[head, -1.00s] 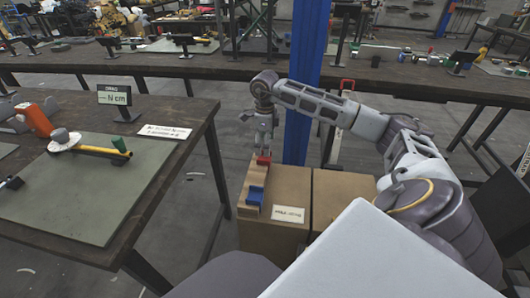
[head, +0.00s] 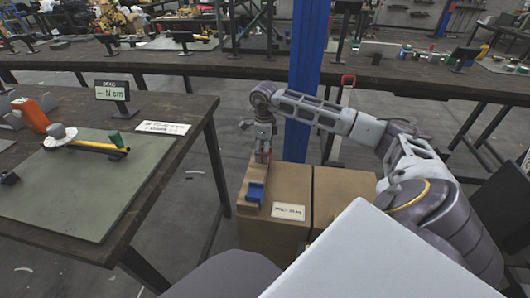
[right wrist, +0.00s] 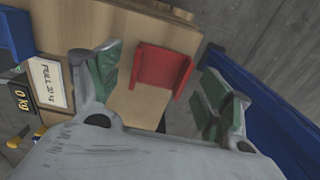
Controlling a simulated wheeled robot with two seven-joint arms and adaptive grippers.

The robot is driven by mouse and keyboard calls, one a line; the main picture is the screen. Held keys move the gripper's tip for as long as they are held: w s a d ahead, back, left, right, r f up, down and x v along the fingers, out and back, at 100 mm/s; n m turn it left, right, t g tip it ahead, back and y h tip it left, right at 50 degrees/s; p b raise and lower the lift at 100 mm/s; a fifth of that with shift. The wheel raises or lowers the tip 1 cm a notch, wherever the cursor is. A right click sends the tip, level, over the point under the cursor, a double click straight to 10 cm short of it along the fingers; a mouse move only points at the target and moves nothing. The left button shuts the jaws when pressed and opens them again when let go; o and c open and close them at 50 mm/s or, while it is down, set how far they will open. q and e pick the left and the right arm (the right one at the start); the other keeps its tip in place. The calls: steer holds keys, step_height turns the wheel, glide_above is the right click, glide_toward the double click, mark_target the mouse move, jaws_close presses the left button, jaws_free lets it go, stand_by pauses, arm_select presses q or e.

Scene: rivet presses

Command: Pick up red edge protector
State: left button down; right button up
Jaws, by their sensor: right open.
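The red edge protector (right wrist: 162,68) is a small red channel-shaped piece on the wooden strip along the edge of the cardboard box. In the right wrist view it lies between the two spread green-padded fingers of my right gripper (right wrist: 160,85), with a gap on either side. In the head view my right gripper (head: 263,152) points down over the far end of the strip and hides most of the red piece. The gripper is open and holds nothing. My left gripper does not show.
A blue edge protector (head: 255,193) sits nearer on the same strip. The cardboard box (head: 275,232) carries a white label. A blue post (head: 305,75) stands close behind my right gripper. A workbench (head: 160,160) stands to the left.

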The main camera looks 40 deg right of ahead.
steer(key=shift+f, duration=0.15)
stand_by(0.3)
steer(key=c, duration=1.1)
